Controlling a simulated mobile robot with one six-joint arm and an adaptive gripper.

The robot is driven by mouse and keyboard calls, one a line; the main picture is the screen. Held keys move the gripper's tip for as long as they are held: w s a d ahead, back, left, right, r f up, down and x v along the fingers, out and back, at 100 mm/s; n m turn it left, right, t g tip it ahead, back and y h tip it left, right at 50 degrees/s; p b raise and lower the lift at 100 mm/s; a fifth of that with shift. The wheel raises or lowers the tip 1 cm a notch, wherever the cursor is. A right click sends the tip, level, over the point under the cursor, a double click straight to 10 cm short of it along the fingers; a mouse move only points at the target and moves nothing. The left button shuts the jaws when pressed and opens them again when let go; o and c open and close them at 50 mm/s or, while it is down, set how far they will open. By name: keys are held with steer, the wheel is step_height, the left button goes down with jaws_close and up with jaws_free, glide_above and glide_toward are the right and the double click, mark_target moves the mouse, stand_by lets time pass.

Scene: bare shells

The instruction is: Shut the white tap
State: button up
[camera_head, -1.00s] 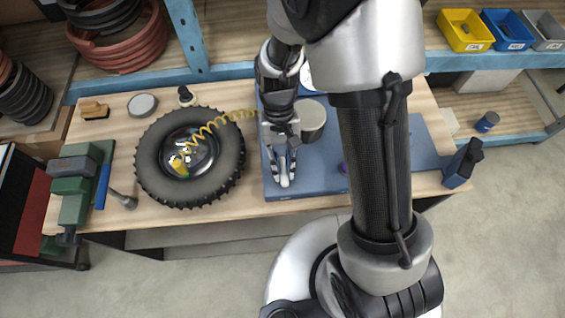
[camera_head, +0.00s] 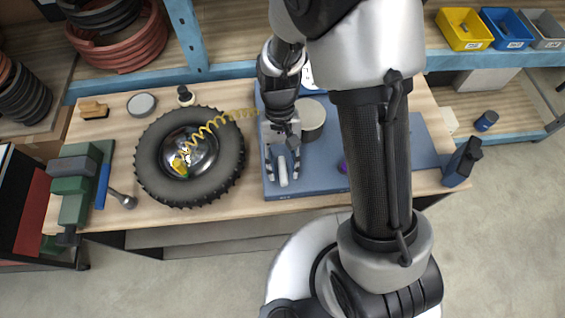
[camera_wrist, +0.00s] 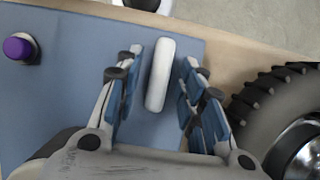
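The white tap handle (camera_head: 283,175) is a rounded white bar over the blue panel (camera_head: 322,182), near its front left corner. In the wrist view the white tap handle (camera_wrist: 160,75) is slightly tilted, its near end a little to the left. My gripper (camera_head: 283,163) is open, with its fingers spread on either side of the handle. In the wrist view my gripper (camera_wrist: 157,80) shows a gap between each finger and the handle. The tap's body below the handle is hidden.
A tyre (camera_head: 152,150) with a coiled yellow hose (camera_head: 228,117) lies left of the panel. A purple knob (camera_wrist: 18,47) stands on the panel. A round grey canister (camera_head: 312,118) is close behind my gripper. A dark blue block (camera_head: 462,162) stands at the bench's right end.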

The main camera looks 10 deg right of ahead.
steer(key=v, duration=1.2)
stand_by(0.3)
steer(key=shift+r, duration=0.1)
steer(key=s+d+r+t+b, duration=0.3)
steer(key=s+d+t, duration=0.1)
steer(key=s, duration=0.2)
steer(key=s+d+r+t+b, duration=0.3)
steer(key=s+d+t+b, duration=0.1)
steer(key=s+t, duration=0.1)
steer(key=shift+s+d+r+n, duration=0.3)
steer(key=shift+s+d+r, duration=0.1)
steer(key=shift+s, duration=0.5)
